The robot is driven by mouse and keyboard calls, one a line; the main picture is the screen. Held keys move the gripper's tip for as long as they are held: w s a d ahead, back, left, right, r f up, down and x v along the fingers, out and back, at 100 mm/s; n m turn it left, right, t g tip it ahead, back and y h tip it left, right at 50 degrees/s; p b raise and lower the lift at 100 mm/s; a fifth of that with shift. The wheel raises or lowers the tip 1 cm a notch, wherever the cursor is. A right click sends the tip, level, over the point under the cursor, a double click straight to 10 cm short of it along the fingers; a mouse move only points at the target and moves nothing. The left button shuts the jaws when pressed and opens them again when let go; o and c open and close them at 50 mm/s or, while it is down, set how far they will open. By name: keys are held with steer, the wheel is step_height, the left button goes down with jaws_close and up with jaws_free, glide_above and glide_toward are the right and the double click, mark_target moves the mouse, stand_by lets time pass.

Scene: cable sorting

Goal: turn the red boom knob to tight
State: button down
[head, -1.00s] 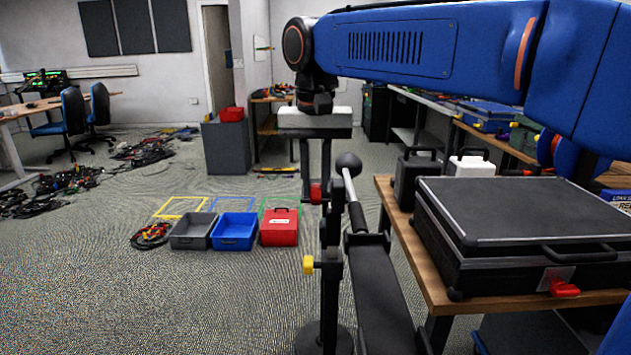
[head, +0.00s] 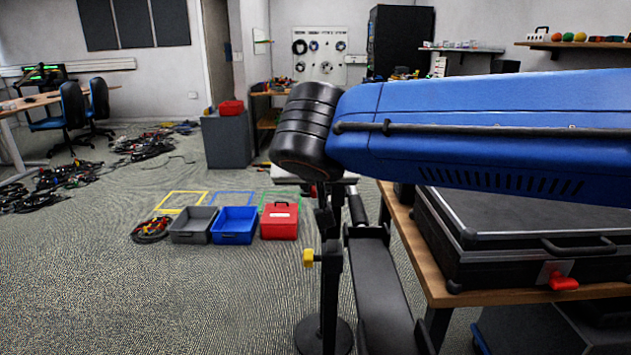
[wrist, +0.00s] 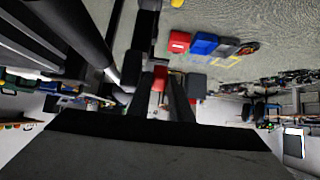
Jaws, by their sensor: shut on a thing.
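The red boom knob (wrist: 160,78) sits between the two dark fingers of my gripper (wrist: 164,84) in the wrist view. My gripper is shut on it. In the head view my blue arm covers the gripper and nearly all of the knob, so the knob's angle cannot be read there. The black stand (head: 329,285) that carries the boom rises below my arm. A yellow knob (head: 309,257) sticks out to the left, lower on this stand.
A wooden table (head: 437,287) with a black case (head: 520,262) stands close on the right. A grey bin (head: 193,237), a blue bin (head: 235,239) and a red box (head: 280,233) sit on the floor to the left. Open carpet lies in front of them.

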steer(key=shift+s+f+t, duration=0.1)
steer(key=shift+f+t, duration=0.1)
steer(key=shift+t, duration=0.5)
steer(key=shift+s+f+t, duration=0.1)
steer(key=shift+f+t, duration=0.1)
steer(key=shift+t, duration=0.5)
steer(key=c, duration=1.9)
jaws_free()
steer(key=shift+o, duration=0.2)
steer(key=v, duration=1.7)
steer(key=shift+s+f, duration=0.25)
steer(key=shift+s, duration=0.05)
